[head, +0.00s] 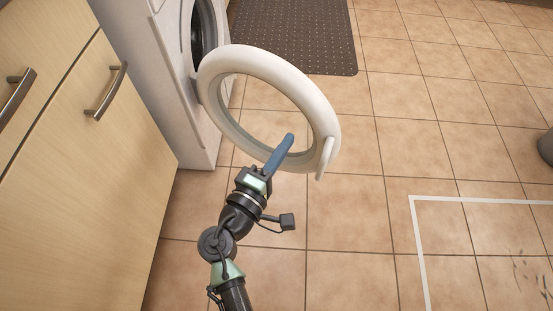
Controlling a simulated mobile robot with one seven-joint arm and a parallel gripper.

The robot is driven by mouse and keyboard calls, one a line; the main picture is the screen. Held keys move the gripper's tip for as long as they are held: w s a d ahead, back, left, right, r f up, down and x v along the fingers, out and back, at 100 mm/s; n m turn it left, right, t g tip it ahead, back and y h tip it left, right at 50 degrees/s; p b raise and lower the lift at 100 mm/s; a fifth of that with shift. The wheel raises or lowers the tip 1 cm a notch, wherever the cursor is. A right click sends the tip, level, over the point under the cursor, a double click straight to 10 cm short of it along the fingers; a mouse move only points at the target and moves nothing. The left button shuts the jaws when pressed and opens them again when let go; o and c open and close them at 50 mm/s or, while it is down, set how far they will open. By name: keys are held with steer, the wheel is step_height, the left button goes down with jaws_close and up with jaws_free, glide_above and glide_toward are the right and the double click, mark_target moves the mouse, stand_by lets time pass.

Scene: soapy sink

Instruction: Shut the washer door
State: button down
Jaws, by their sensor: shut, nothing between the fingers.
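The white washer (177,75) stands at the upper left, its dark round opening (197,37) partly visible. Its door (262,59), a white ring with a clear middle, stands wide open, swung out over the floor. A white handle (325,157) sits on the door's right rim. My gripper (287,141) has blue fingers and is shut and empty. In the picture its fingers overlap the lower part of the door ring, left of the handle. I cannot tell whether they touch the door.
Wooden cabinets (90,170) with metal handles stand close on the left, beside the washer. A dark dotted mat (295,35) lies behind the door. The tiled floor (350,215) is open to the right, with a white line marking (480,200). A dark object (545,147) is at the right edge.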

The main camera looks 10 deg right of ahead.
mark_target(309, 110)
steer(key=b+x, duration=0.1)
steer(key=x, duration=0.7)
steer(key=shift+b, duration=0.4)
